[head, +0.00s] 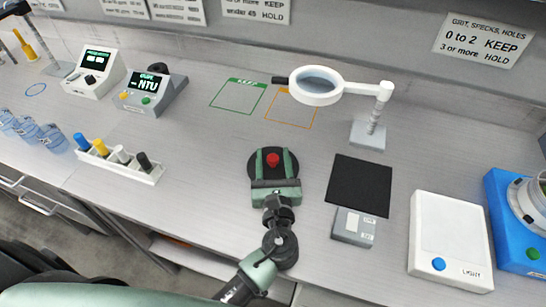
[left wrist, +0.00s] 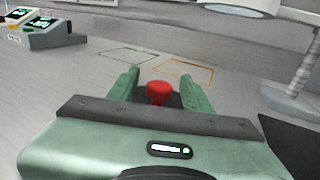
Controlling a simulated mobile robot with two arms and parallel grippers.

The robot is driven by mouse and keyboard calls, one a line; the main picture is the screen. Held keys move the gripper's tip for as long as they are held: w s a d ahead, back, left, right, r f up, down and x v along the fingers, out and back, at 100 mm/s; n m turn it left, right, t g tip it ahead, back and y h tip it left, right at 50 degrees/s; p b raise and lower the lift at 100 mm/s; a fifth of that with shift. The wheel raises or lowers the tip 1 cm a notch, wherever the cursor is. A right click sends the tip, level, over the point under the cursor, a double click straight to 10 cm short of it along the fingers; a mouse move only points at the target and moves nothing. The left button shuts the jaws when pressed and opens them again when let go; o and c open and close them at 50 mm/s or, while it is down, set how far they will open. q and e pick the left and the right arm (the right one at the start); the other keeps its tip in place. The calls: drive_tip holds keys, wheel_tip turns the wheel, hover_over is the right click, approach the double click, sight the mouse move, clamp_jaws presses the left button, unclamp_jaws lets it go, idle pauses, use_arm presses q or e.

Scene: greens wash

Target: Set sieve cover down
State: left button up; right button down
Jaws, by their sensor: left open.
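The sieve cover (head: 264,158) appears to be the dark round disc with a red knob (head: 272,159), lying on the bench in the middle of the head view. In the left wrist view the red knob (left wrist: 159,92) stands between the fingers, with a dark part of the cover (left wrist: 174,101) below it. My left gripper (head: 274,168) is open, its green fingers on either side of the knob, with visible gaps. The gripper body hides the near part of the cover. My right gripper is not in view.
A black square mat (head: 360,185), a scale-like block (head: 353,227) and a white light box (head: 450,240) lie to the right. A magnifier lamp (head: 316,86) stands behind. Green (head: 238,95) and orange (head: 292,108) outlined squares are empty. A marker rack (head: 120,162) is left.

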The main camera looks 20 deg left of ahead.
use_arm(q)
drive_tip(key=shift+s+d, duration=0.1)
drive_tip(key=shift+s, duration=0.2)
drive_tip(key=b+v, duration=0.3)
drive_tip(key=v, duration=0.7)
drive_tip(key=shift+s+d, duration=0.1)
drive_tip(key=shift+s, duration=0.15)
drive_tip(key=shift+s+d+r, duration=0.1)
drive_tip(key=shift+s, duration=0.35)
